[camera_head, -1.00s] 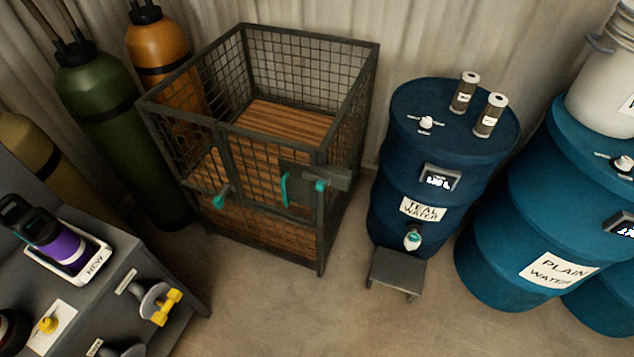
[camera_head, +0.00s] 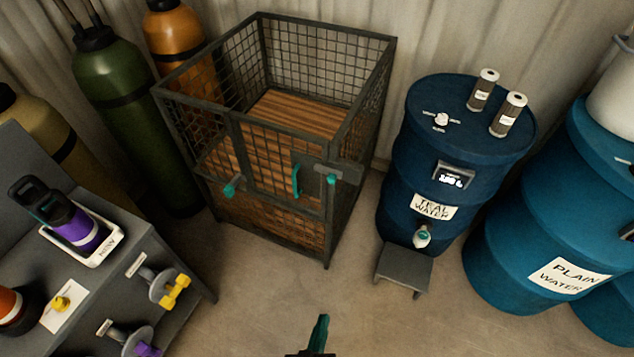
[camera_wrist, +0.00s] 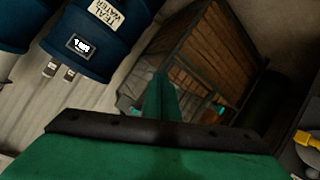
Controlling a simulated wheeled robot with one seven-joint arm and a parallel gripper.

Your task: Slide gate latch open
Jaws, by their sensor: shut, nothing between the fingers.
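The wire-mesh cage (camera_head: 262,135) with a wooden slat floor stands in the middle of the head view. Its front gate has a grey plate with a teal vertical handle (camera_head: 296,180). A latch bar (camera_head: 347,174) with a teal knob (camera_head: 331,179) sits at the gate's right edge. Another teal knob (camera_head: 233,187) is on the front's left part. My gripper (camera_head: 319,333) shows at the bottom edge, apart from the cage, shut and empty. In the wrist view its green fingers (camera_wrist: 160,97) are together, with the cage (camera_wrist: 205,55) beyond; they hide part of it.
A blue drum labelled teal water (camera_head: 430,160) stands right of the cage with a small grey stool (camera_head: 403,268) before it. A plain water drum (camera_head: 540,230) is further right. A grey bench (camera_head: 125,290) is at left. Floor before the cage is clear.

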